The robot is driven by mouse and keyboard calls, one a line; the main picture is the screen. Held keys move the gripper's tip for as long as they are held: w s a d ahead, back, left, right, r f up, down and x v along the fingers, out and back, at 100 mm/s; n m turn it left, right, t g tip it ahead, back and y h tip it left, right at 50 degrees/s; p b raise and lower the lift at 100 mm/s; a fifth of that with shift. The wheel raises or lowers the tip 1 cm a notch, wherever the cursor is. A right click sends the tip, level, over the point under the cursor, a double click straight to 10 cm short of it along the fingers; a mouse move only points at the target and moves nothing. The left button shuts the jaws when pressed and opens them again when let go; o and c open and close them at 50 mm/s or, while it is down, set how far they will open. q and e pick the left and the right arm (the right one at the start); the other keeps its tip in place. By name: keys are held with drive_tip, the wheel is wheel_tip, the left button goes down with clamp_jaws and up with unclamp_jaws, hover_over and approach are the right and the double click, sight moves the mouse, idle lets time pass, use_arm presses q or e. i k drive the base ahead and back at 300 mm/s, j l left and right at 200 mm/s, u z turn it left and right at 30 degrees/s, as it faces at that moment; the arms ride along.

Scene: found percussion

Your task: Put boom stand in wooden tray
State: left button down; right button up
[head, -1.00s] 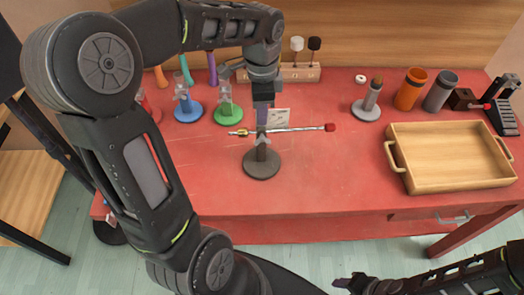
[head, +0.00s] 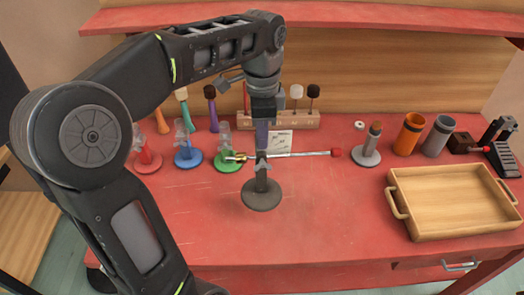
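The boom stand (head: 261,193) stands upright on the red table, with a round dark base, a short post and a level silver boom (head: 305,154). The boom has a red tip at its right end and a brass-coloured left end. My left gripper (head: 262,145) points straight down at the top of the post, where the boom crosses. Its fingers show edge-on, so I cannot tell whether they touch or grip the stand. The wooden tray (head: 462,231) lies at the right of the table, empty, with a handle on each side. My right gripper is not in view.
Red, blue (head: 188,158) and green (head: 228,163) stands are behind left. A mallet rack (head: 300,121) and a white card (head: 279,141) are behind. Table between boom stand and tray is clear.

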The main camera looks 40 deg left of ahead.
sight(440, 202)
drive_tip(key=i+l, duration=0.2)
drive_tip(key=l, duration=0.15)
drive_tip(key=i+l, duration=0.15)
drive_tip(key=l, duration=0.25)
drive_tip(key=i+l, duration=0.2)
drive_tip(key=l, duration=0.15)
drive_tip(key=i+l, duration=0.15)
drive_tip(key=l, duration=0.25)
drive_tip(key=i+l, duration=0.2)
drive_tip(key=l, duration=0.15)
drive_tip(key=i+l, duration=0.2)
drive_tip(key=l, duration=0.2)
